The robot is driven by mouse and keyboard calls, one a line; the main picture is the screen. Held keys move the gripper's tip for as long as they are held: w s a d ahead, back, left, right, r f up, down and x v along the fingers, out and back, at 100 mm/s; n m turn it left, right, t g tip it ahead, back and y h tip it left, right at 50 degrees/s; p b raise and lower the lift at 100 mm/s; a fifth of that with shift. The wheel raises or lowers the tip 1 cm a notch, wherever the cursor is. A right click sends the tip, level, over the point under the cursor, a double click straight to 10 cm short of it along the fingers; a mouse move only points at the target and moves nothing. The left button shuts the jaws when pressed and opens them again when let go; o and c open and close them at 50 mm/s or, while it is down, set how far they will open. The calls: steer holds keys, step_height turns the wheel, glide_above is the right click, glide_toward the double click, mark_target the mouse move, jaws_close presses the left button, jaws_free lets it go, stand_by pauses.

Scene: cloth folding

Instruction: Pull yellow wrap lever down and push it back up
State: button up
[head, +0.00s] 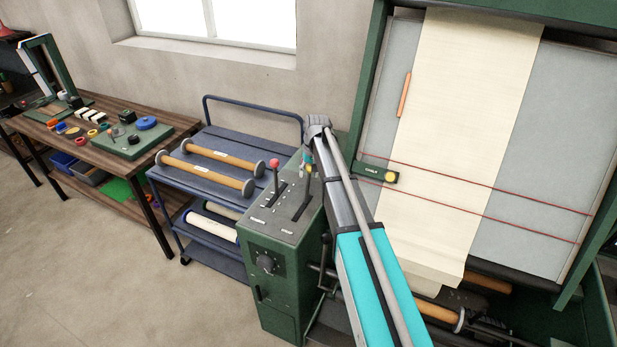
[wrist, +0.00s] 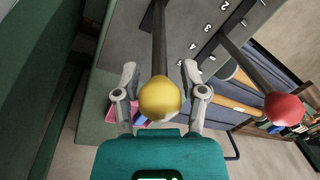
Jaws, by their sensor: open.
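The yellow wrap lever's round knob (wrist: 160,97) is in the middle of the wrist view, on a dark shaft running up to the grey panel. In the head view the yellow lever (head: 308,170) stands up from the top of the green control box (head: 270,262), partly hidden by my arm. My gripper (wrist: 160,72) is open, one finger on each side of the lever. The knob lies between the fingers, nearer the palm than the tips. I cannot tell whether either finger touches it.
A red-knobbed lever (head: 274,164) stands left of the yellow one; its knob also shows at right in the wrist view (wrist: 284,108). A blue cart (head: 222,140) with rollers stands behind the box. A green-framed machine with cream cloth (head: 455,130) is at the right.

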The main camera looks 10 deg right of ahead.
steer(key=shift+f, duration=0.1)
stand_by(0.3)
jaws_close()
steer(key=shift+a, duration=0.1)
steer(key=shift+d, duration=0.2)
